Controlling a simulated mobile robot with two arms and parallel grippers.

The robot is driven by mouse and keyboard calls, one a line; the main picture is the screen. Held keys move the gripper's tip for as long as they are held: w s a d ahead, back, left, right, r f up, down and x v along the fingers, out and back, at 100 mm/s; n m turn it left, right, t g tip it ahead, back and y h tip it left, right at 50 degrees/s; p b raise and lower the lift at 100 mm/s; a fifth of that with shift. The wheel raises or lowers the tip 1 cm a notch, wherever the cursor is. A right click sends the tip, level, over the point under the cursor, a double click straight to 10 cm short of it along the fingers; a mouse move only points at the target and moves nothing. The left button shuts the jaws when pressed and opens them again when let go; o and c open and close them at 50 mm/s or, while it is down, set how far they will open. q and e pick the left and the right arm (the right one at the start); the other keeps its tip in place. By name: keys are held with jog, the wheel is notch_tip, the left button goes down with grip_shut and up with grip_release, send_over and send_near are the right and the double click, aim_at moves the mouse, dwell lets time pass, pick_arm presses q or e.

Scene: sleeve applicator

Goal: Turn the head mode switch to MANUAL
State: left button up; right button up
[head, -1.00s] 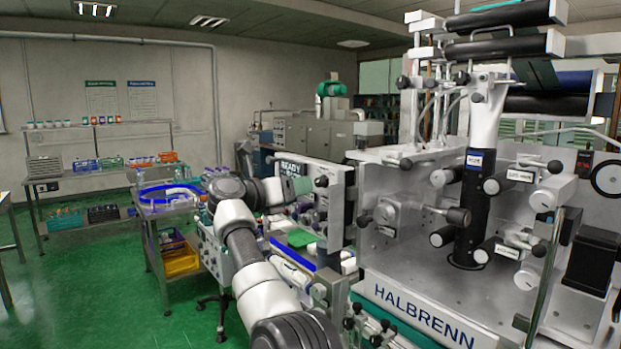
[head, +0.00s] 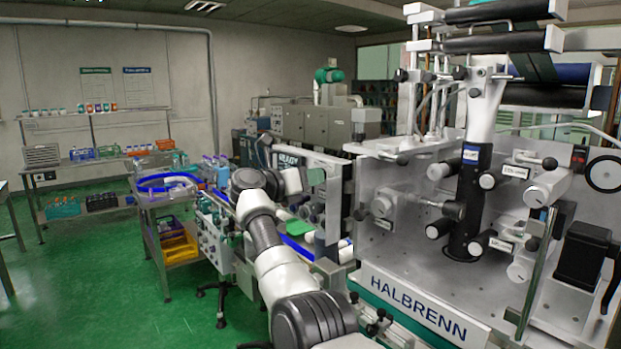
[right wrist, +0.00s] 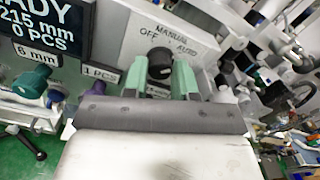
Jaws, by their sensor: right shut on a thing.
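The head mode switch is a black knob (right wrist: 160,66) on a pale panel (right wrist: 200,42), lettered MANUAL, OFF and AUTO, in the right wrist view. MANUAL is above the knob, OFF to its upper left and AUTO to its upper right. My right gripper (right wrist: 160,78) has its two green fingers on either side of the knob and is shut on it. I cannot tell which word the knob points to. In the head view my right gripper (head: 316,177) is at the machine's control panel, where the knob is hidden. My left gripper is not in view.
A display (right wrist: 42,28) reading 215 mm and 0 PCS is left of the switch. The HALBRENN machine (head: 412,305) stands close on the right. Green floor (head: 110,285) is clear at left.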

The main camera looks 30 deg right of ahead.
jog(key=shift+n, duration=0.3)
jog(key=n+p, duration=0.1)
jog(key=n, duration=0.3)
jog(key=shift+r, duration=0.1)
jog(key=shift+n+p, duration=0.75)
jog(key=shift+n, duration=1.25)
jog(key=o, duration=0.9)
jog(key=shift+o, duration=0.2)
